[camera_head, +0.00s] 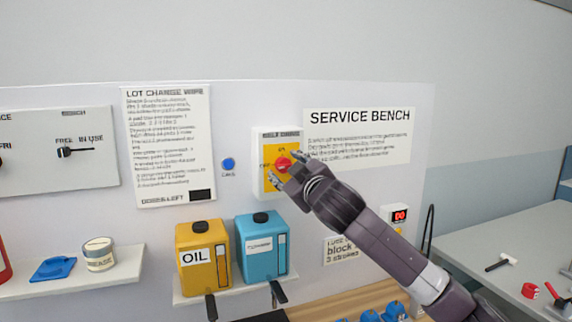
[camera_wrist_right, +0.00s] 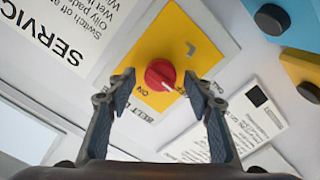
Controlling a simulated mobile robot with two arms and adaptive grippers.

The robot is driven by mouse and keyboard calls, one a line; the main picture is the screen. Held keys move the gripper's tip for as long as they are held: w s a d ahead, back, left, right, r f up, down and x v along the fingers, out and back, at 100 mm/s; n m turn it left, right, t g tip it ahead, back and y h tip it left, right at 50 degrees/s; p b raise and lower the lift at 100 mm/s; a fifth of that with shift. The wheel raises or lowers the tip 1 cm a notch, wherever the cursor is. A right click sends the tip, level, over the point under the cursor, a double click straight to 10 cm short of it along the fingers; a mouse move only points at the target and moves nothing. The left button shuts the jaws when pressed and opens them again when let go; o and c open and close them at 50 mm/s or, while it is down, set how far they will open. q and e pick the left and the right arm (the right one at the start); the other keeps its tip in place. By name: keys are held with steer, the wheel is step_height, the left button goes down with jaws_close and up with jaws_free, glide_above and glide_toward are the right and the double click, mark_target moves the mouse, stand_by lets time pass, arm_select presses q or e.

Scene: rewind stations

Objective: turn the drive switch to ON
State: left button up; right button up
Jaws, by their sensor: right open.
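The drive switch is a red round knob (camera_head: 283,163) on a yellow plate (camera_head: 270,181) in a white wall box labelled as a drive. The knob also shows in the wrist view (camera_wrist_right: 160,74), with ON and OFF lettering beside it. A small pale mark on the knob lies on the OFF side, though it is too small to read surely. My right gripper (camera_head: 286,168) is open in front of the knob. In the wrist view its two fingers (camera_wrist_right: 162,92) stand apart to the left and right of the knob; I cannot tell whether either touches it. My left gripper is not in view.
A blue button (camera_head: 228,164) sits left of the switch box. Below it, a yellow oil can (camera_head: 203,262) and a blue can (camera_head: 262,250) stand on a shelf. The service bench sign (camera_head: 359,139) is on the right. A grey table (camera_head: 500,235) holds loose tools.

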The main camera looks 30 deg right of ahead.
steer(key=c, duration=1.2)
steer(key=shift+o, duration=0.2)
steer(key=shift+f, duration=0.1)
steer(key=shift+m, duration=0.3)
steer(key=m+b, duration=0.1)
steer(key=m, duration=0.1)
steer(key=shift+f+m, duration=0.1)
steer(key=shift+m, duration=0.2)
steer(key=m, duration=0.4)
steer(key=shift+b, duration=0.35)
steer(key=m, duration=0.5)
steer(key=m+p, duration=0.2)
steer(key=m, duration=0.3)
steer(key=shift+d+m, duration=0.15)
steer(key=shift+m, duration=0.15)
